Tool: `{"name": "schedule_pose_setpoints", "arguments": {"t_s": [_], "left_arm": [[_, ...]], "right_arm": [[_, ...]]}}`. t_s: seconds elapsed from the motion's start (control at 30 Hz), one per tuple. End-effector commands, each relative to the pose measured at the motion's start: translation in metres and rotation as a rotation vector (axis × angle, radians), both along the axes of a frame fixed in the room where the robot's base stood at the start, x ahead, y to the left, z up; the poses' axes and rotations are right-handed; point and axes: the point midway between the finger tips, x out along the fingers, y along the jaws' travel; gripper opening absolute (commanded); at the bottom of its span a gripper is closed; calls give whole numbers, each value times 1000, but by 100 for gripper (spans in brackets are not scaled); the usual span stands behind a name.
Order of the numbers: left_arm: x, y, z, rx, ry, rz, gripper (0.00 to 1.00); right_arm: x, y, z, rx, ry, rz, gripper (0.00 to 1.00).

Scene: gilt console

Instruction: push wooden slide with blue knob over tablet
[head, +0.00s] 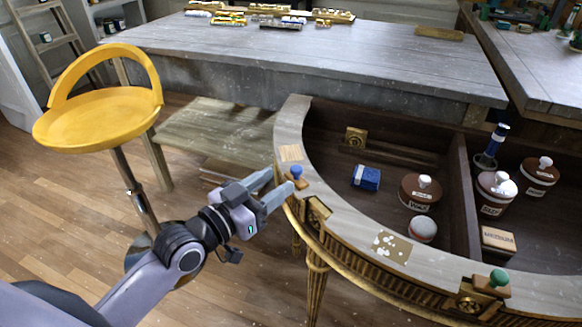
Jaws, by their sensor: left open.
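The wooden slide with the blue knob (297,172) sits on the curved rim of the gilt console (330,214), at its left end. A square pale wood-toned tablet (291,152) lies uncovered on the rim just beyond the slide. A brown tablet with white blotches (392,246) lies farther along the rim, also uncovered. My left gripper (282,181) is open and empty, its fingers pointing at the slide from the left. The fingertips are close to the slide; I cannot tell if they touch it. My right gripper is out of view.
A green-knobbed wooden slide (492,282) sits on the rim at lower right. Inside the console are a blue box (366,177), lidded brown jars (421,193) and a blue-handled object (493,145). A yellow stool (98,115) stands left; a workbench (330,58) stands behind.

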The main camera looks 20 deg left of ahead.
Motion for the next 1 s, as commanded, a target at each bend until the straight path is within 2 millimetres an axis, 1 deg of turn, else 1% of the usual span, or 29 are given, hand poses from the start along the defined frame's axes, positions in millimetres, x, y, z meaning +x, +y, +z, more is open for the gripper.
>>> {"name": "schedule_pose_setpoints", "arguments": {"t_s": [0.17, 0.3, 0.5, 0.7, 0.93, 0.97, 1.0], "left_arm": [[16, -8, 1, -4, -1, 0, 47], [34, -15, 0, -3, 0, 2, 47], [54, -25, 0, -3, 1, 1, 47], [62, -28, 0, 0, 1, 1, 47], [62, -29, 0, 0, 2, 1, 47], [62, -29, 0, 0, 2, 1, 44], [62, -29, 0, 0, 2, 1, 31]], "right_arm": [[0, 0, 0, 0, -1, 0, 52], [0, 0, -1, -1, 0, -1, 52], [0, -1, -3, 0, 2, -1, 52], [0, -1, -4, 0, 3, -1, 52], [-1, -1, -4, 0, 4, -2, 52], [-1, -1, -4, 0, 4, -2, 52], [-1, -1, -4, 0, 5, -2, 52]]}}
